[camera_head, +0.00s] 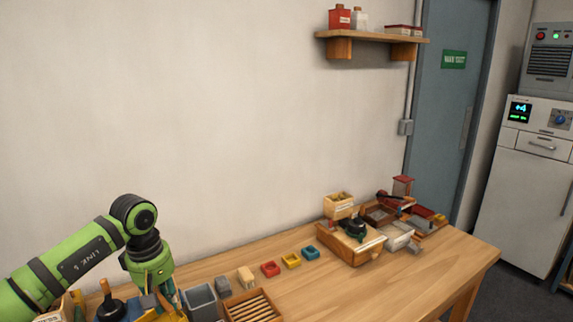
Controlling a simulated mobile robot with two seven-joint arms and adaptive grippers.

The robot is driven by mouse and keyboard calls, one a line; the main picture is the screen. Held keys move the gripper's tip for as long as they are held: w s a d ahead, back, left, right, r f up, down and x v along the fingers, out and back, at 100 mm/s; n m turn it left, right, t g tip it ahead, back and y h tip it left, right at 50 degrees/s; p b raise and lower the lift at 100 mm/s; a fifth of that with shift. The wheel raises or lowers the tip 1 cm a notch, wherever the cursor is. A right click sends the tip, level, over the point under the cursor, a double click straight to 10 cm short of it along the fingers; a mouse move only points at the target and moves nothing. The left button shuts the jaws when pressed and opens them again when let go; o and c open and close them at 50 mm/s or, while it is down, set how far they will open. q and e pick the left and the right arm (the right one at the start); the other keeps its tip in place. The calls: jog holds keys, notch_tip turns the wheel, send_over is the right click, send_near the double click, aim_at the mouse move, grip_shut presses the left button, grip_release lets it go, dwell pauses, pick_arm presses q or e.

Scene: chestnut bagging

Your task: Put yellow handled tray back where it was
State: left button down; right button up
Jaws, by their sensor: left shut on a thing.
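My left gripper (168,296) comes down at the lower left, at the near left end of the wooden table. It is shut on the yellow handled tray (152,315), of which only a small yellow part shows at the bottom edge. The fingers and the frame edge hide the rest, so I cannot tell whether it touches the table. My right gripper is not in view.
A grey bin (201,300) and a slatted wooden tray (254,308) stand just right of the gripper. A wooden machine (350,245) stands further right. The table's front right is clear.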

pick_arm(q)
jog(key=s+d+f+m+b, duration=0.1)
jog(key=s+d+f+m, duration=0.1)
jog(key=s, duration=0.4)
jog(key=s+d+f+m+b, duration=0.2)
jog(key=s+d+f+m, duration=0.1)
jog(key=s+m, duration=0.1)
jog(key=s+d+f+m+b, duration=0.2)
jog(key=s+m, duration=0.1)
jog(key=s, duration=0.4)
jog(key=shift+s+d+f+m+g, duration=0.3)
jog(key=shift+f+m+g, duration=0.1)
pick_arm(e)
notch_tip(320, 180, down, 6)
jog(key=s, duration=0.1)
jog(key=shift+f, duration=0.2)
